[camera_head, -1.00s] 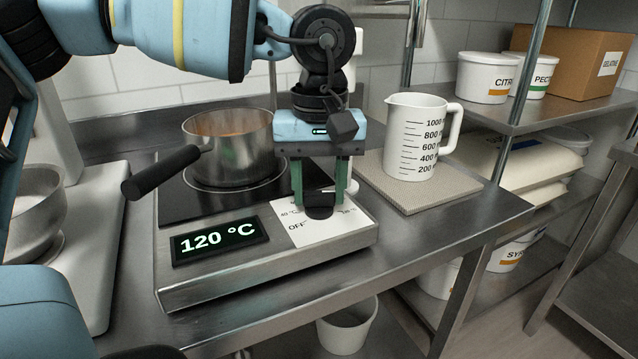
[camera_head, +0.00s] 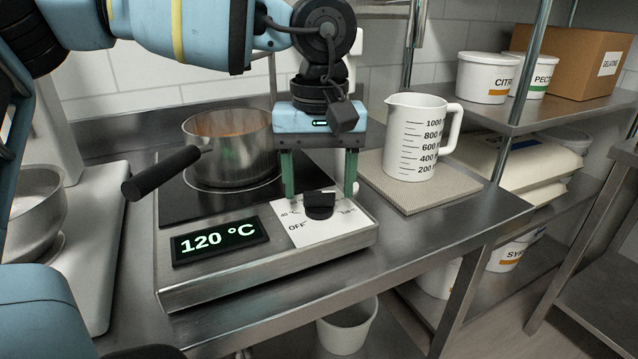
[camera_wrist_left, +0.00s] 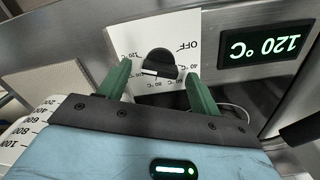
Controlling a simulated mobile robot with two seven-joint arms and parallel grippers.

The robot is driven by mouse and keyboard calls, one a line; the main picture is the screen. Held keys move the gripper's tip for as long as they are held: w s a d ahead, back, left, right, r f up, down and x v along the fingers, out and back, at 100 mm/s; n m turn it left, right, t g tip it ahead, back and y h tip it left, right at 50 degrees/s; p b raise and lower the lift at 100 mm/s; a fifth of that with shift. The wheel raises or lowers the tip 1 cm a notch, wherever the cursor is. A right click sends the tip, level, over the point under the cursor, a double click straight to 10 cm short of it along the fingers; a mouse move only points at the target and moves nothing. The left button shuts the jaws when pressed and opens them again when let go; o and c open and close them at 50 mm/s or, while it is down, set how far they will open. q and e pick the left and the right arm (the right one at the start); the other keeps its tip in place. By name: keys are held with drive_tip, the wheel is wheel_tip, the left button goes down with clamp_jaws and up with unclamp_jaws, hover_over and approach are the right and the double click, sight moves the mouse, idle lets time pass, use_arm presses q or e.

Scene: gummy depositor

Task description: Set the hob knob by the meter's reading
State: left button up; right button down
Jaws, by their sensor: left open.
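The black hob knob (camera_head: 319,205) sits on a white dial plate (camera_head: 298,228) marked OFF, 40 °C and further temperatures. The meter (camera_head: 220,241) beside it reads 120 °C in green. My left gripper (camera_head: 319,195) is open, its green fingers spread above and behind the knob, not touching it. The meter (camera_wrist_left: 266,45) also shows there upside down. My right gripper is not in view.
A steel pot (camera_head: 232,150) with orange contents stands on the hob (camera_head: 172,200), its black handle (camera_head: 160,175) reaching front left. A white measuring jug (camera_head: 412,140) stands on a mat (camera_head: 440,190) to the right. A metal bowl (camera_head: 35,210) is at far left.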

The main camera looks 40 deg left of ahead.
sight(319, 192)
use_arm(q)
wheel_tip(319, 192, up, 7)
drive_tip(key=shift+f+p, duration=0.15)
drive_tip(key=shift+p, duration=0.25)
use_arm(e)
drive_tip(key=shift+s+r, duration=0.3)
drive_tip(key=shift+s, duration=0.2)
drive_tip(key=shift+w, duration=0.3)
